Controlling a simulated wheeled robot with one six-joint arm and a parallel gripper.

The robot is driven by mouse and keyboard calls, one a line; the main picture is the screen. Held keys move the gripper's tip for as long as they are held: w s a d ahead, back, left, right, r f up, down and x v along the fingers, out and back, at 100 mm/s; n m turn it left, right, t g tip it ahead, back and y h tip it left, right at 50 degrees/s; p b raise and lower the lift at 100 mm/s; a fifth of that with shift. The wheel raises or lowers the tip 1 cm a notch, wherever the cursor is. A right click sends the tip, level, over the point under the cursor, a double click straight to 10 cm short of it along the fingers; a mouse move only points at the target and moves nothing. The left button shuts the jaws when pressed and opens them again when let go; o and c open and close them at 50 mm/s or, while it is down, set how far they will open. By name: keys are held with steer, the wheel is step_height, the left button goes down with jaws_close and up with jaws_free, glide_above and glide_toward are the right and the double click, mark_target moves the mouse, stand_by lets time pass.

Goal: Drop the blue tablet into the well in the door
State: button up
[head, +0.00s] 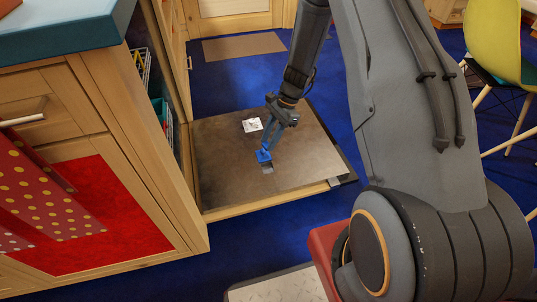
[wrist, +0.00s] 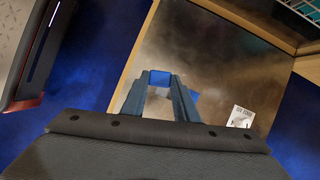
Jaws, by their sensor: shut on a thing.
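The open door (head: 225,175) lies flat, its dark metal inner face up. My gripper (head: 265,152) reaches down over it from the upper right, shut on the blue tablet (head: 264,157). In the wrist view the tablet (wrist: 160,77) sits between the two blue-grey fingertips (wrist: 161,80). A small grey patch (head: 267,169), which looks like the well, shows just below the tablet in the head view. The gap between tablet and door is hard to judge. The gripper partly hides the well area in the wrist view.
A white printed label (head: 252,125) lies on the door behind the gripper. A wooden cabinet with a red panel (head: 75,215) and racks (head: 160,105) stand at the left. Blue carpet surrounds the door. A yellow chair (head: 495,40) is at the far right.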

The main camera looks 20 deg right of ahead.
steer(key=shift+w+d+f+m+t+b, duration=0.25)
steer(key=shift+w+f+m+b, duration=0.35)
steer(key=shift+f+b, duration=2.2)
steer(key=shift+w+d+f+m+t+b, duration=0.15)
steer(key=shift+w+d+f+m+b, duration=0.35)
steer(key=shift+f+b, duration=2.3)
steer(key=shift+w+f+m+t+b, duration=0.3)
steer(key=shift+w+f+b, duration=0.5)
steer(key=shift+f+b, duration=2)
steer(key=shift+f+p, duration=0.95)
steer(key=o, duration=1)
steer(key=shift+o, duration=0.5)
steer(key=shift+p+v, duration=1.85)
steer(key=shift+v, duration=2.1)
